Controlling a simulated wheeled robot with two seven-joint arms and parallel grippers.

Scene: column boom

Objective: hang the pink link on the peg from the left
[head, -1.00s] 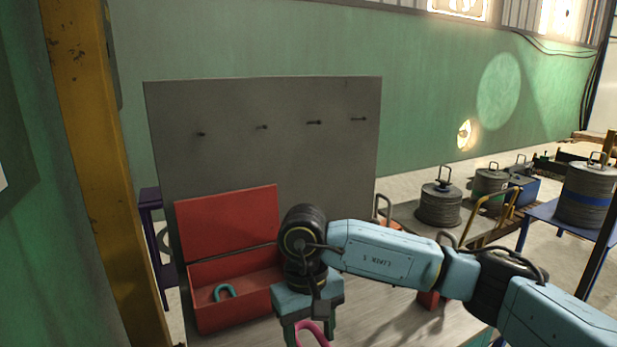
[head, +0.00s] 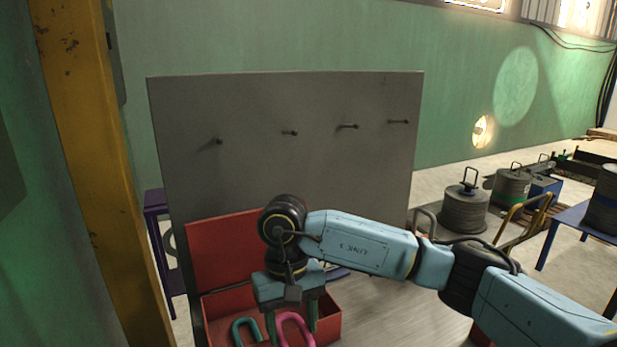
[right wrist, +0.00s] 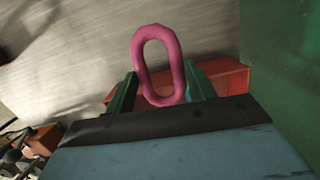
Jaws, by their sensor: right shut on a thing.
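The pink link (head: 291,316) is a long closed loop, seen whole in the right wrist view (right wrist: 178,62). My right gripper (head: 291,328) is shut on it, with the fingers on either side of its lower end in the wrist view. In the head view the link's lower part is cut off by the picture edge. Several dark pegs stick out in a row from the upright grey board; the leftmost peg (head: 216,141) is bare, as are the others. The gripper is below the pegs, in front of the board. My left gripper is out of view.
An open red box (head: 328,322) with a raised lid (head: 222,250) stands below the board (head: 190,105), under my right gripper. A teal link (head: 240,324) lies in it. A yellow post (head: 85,150) stands at left. The space before the pegs is clear.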

